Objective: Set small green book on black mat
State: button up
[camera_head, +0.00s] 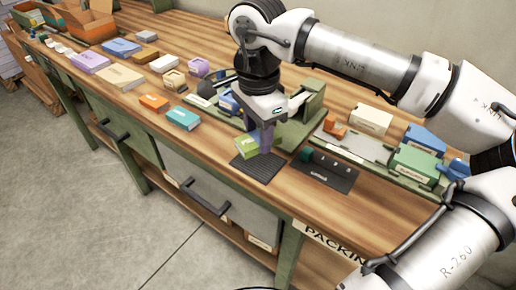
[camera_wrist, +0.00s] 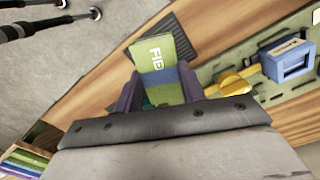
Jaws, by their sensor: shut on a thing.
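The small green book (camera_head: 247,147) is held in my gripper (camera_head: 263,138), just above the table's front edge. In the wrist view the book (camera_wrist: 158,62) shows a blue band and white letters, between the two purple fingers of my gripper (camera_wrist: 157,88). The black mat (camera_head: 257,168) lies on the wooden table below and in front of the book. In the wrist view part of the ribbed mat (camera_wrist: 182,32) shows beyond the book. I cannot tell whether the book touches the mat.
A dark panel (camera_head: 328,172) lies right of the mat. A green fixture (camera_head: 308,112) stands behind my gripper. A teal box (camera_head: 182,118) and an orange box (camera_head: 153,103) lie to the left. Bare wood (camera_head: 215,140) lies left of the mat.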

aim_at(258, 162)
jog(key=shift+f, duration=2.55)
jog(key=shift+f, duration=0.2)
jog(key=o, duration=1)
jog(key=shift+r, duration=0.1)
jog(key=shift+c, duration=0.2)
jog(key=shift+r, duration=0.1)
notch_tip(258, 162, up, 12)
jog(key=shift+r+b, duration=0.1)
jog(key=shift+b, duration=0.2)
